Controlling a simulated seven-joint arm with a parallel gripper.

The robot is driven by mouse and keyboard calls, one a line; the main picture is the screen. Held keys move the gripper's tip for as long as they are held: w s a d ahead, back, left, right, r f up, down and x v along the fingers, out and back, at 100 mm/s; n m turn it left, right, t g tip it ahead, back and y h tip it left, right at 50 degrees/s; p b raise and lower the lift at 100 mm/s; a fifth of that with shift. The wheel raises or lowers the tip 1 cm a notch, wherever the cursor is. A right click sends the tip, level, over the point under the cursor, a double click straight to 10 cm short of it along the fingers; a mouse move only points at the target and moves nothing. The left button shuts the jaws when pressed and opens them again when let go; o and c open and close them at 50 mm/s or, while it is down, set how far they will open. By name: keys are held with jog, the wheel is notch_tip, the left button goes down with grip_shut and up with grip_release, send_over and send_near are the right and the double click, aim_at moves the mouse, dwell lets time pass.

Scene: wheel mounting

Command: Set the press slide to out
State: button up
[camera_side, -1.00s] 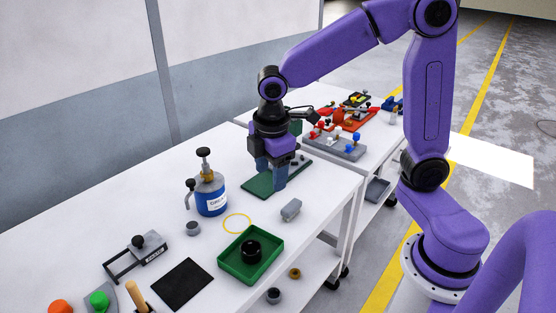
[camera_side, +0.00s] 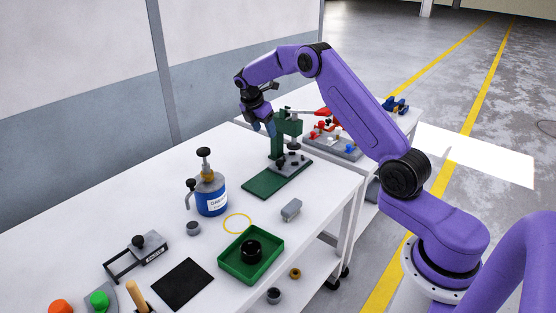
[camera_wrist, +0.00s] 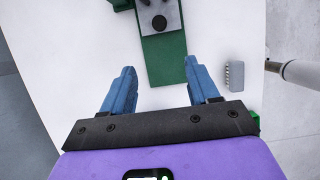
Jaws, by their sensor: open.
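The press (camera_side: 278,140) is green, with an upright column and a long flat base. A grey slide plate (camera_side: 294,166) with dark knobs lies on the base near the column. In the wrist view the grey slide (camera_wrist: 170,14) with a round black knob shows at the top edge, and the bare green base (camera_wrist: 165,62) extends from it toward me. My gripper (camera_side: 263,128) is open and empty, raised beside the press column and apart from it in the side view. Its two blue fingers (camera_wrist: 160,68) are spread wide in the wrist view.
A blue grease can (camera_side: 211,200), a yellow ring (camera_side: 237,223), a green tray (camera_side: 237,266) and a small grey block (camera_side: 291,210) stand on the white table.

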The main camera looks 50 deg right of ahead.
aim_at(279, 162)
jog(key=x, duration=1.2)
jog(key=d+x, duration=0.1)
jog(key=x, duration=0.5)
jog(key=shift+r, duration=0.15)
